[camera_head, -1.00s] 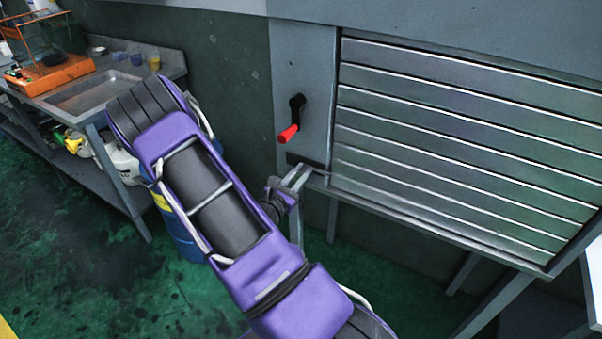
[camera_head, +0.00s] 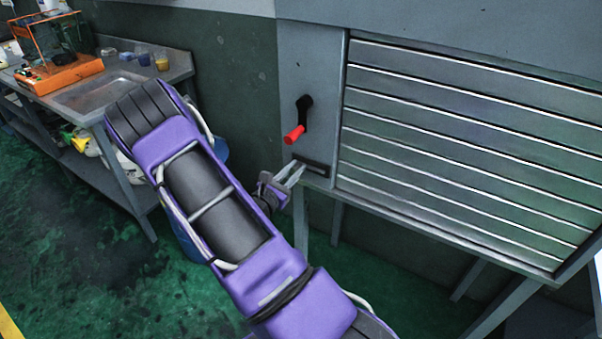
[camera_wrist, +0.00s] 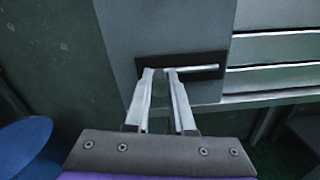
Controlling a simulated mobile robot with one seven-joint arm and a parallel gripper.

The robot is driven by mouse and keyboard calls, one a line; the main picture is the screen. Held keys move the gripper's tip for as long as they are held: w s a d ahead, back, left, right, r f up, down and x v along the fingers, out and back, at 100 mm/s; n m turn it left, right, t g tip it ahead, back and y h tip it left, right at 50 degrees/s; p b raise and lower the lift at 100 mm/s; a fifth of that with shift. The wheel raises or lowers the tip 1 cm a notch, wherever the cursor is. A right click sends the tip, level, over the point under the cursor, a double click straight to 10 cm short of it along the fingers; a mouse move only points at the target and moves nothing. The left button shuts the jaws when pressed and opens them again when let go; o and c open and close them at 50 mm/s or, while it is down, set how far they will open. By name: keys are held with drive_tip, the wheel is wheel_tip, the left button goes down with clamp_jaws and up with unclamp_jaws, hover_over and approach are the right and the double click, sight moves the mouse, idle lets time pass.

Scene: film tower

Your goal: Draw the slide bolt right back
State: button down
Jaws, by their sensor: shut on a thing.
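The slide bolt (camera_wrist: 205,68) is a pale metal rod in a dark slotted plate on the grey panel left of the slatted shutter. In the wrist view the rod shows in the right part of the slot. The dark plate also shows in the head view (camera_head: 318,168), below the red-handled crank. My gripper (camera_wrist: 160,73) is at the left part of the plate, its two pale fingers close about the bolt's small knob (camera_wrist: 160,86), shut on it. In the head view my gripper (camera_head: 297,170) reaches the plate from the lower left. The fingertips partly hide the slot's left end.
A black crank with a red handle (camera_head: 294,135) sticks out just above the bolt. The slatted shutter (camera_head: 465,140) fills the right. A workbench with a sink (camera_head: 98,90) stands at the left. Green floor lies open below.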

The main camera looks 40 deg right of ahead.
drive_tip(key=c, duration=0.8)
unclamp_jaws()
drive_tip(key=shift+o, duration=0.2)
drive_tip(key=shift+a, duration=0.1)
drive_tip(key=v, duration=1.7)
drive_tip(key=shift+s, duration=0.2)
